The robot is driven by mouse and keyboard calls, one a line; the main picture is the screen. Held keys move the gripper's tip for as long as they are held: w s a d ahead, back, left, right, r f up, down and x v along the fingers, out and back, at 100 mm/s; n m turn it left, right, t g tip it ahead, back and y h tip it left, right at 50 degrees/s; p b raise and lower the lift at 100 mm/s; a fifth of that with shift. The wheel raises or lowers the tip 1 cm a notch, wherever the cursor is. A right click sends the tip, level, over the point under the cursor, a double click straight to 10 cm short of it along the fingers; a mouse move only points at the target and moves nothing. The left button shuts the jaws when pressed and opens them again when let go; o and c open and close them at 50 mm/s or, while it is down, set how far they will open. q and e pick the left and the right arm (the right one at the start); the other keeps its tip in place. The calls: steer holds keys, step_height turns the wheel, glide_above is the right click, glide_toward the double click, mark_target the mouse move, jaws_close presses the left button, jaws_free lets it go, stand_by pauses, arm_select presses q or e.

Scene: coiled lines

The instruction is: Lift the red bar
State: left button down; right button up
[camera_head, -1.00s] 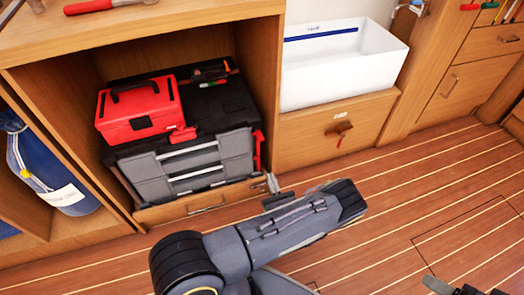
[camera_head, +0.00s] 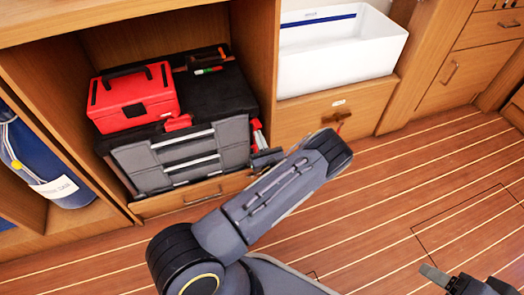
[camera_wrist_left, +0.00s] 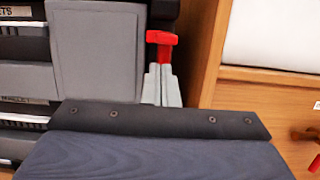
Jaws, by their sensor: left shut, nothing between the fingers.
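The red bar (camera_head: 256,124) is a short upright red piece at the right side of the grey and black tool case (camera_head: 180,160). In the left wrist view its red top (camera_wrist_left: 162,38) shows just beyond my fingertips; its lower part is hidden behind them. My left gripper (camera_head: 258,138) is shut, its two grey fingers (camera_wrist_left: 161,72) side by side, pointing at the bar with nothing between them. I cannot tell whether they touch it. My right gripper (camera_head: 440,278) shows only partly at the bottom right; its jaw state is unclear.
A red toolbox (camera_head: 135,95) sits on the tool case inside the wooden cabinet. The cabinet's side wall (camera_head: 256,60) stands close to the right of the bar. A white bin (camera_head: 345,55) stands on a drawer unit further right. The plank floor (camera_head: 400,200) is clear.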

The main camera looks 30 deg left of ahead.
mark_target(258, 127)
arm_select(q)
steer(key=shift+r, duration=0.75)
step_height(258, 127, up, 3)
steer(key=shift+f+p, duration=0.1)
steer(key=shift+p, duration=1)
